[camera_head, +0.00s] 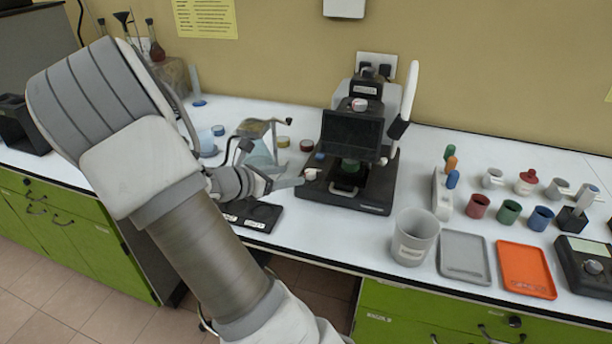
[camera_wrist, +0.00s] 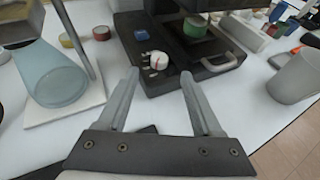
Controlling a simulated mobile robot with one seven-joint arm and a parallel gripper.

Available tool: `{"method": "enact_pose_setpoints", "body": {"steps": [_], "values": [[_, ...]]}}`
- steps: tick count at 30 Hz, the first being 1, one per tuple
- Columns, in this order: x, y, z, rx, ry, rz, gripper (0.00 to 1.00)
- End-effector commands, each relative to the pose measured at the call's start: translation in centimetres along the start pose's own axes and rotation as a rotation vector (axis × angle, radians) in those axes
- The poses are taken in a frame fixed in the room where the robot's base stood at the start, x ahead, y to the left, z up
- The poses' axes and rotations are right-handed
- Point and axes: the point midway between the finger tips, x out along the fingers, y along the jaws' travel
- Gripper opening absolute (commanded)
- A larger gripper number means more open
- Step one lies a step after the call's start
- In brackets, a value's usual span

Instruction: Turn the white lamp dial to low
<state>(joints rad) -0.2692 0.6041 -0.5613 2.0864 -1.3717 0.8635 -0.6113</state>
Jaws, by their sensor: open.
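A black instrument (camera_head: 345,190) stands against the back of the bench. A white dial with a red mark (camera_wrist: 155,62) sits at the front left corner of its base; in the head view the white dial (camera_head: 310,174) is small, just right of my fingertips. My gripper (camera_wrist: 160,80) is open and empty, its two fingers pointing toward the dial. The dial shows between and slightly beyond the fingertips; I cannot tell whether they touch it. My gripper (camera_head: 286,183) also shows in the head view, left of the instrument. The dial's labels are too small to read.
A blue button (camera_wrist: 142,34) sits behind the dial. A glass flask (camera_wrist: 52,70) on a stand base is close to the left of my gripper. A beaker (camera_head: 413,237), a grey tray (camera_head: 464,257) and an orange tray (camera_head: 526,270) are to the right. A black scale (camera_head: 250,214) lies below my gripper.

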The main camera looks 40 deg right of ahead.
Motion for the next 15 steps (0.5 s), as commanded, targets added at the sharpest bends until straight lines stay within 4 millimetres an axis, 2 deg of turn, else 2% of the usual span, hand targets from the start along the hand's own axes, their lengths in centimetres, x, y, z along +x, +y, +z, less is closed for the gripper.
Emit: {"method": "enact_pose_setpoints", "body": {"steps": [1, 6, 12, 15], "values": [[1.3, -0.1, -0.1, 0.0, -0.002, -0.003, 0.67], [4.6, -0.1, -0.1, 0.001, -0.001, -0.003, 0.67], [7.0, 0.0, -0.1, 0.001, -0.001, -0.001, 0.67], [7.5, 0.0, 0.0, 0.002, 0.0, 0.0, 0.67]]}}
